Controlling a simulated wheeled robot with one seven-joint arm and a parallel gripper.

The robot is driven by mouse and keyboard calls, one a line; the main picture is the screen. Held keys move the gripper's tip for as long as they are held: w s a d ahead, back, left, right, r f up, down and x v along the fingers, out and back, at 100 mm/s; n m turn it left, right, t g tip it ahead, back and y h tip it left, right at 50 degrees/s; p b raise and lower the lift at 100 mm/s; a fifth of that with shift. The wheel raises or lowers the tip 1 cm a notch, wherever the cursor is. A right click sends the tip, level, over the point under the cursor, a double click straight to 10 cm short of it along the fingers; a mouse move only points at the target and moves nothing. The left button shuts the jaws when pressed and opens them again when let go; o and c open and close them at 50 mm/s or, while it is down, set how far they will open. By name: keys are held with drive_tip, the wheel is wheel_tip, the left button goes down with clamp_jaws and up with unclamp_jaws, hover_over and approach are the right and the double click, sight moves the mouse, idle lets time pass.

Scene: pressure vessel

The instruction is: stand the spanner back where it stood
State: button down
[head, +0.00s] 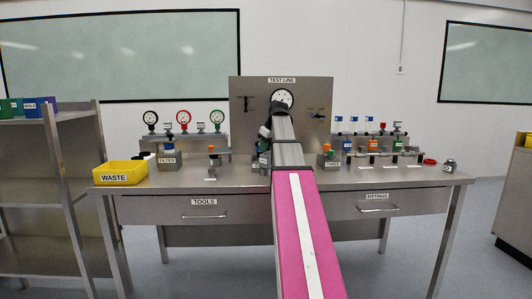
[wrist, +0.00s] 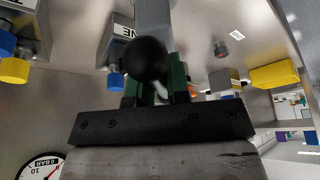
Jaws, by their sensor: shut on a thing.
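In the wrist view my gripper (wrist: 156,92) shows two dark green fingers closed around a slim piece between them. A black ball end (wrist: 145,60) and a broad grey bar (wrist: 153,18) line up with the fingers; I take this held piece to be the spanner, though its jaw end is hidden. In the head view my arm reaches to the test line panel (head: 250,95), and the gripper (head: 265,132) is mostly hidden beside its end. I cannot make out the spanner there, nor whether it touches anything.
The steel bench (head: 235,181) carries a yellow waste bin (head: 120,174) at left, a filter block (head: 168,161), several gauges and a row of coloured fittings (head: 373,146) at right. A labelled block (wrist: 118,42) is close to the fingers.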

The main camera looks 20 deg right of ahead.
drive_tip(key=shift+f, duration=1.15)
drive_tip(key=c, duration=1.1)
unclamp_jaws()
drive_tip(key=v, duration=1.2)
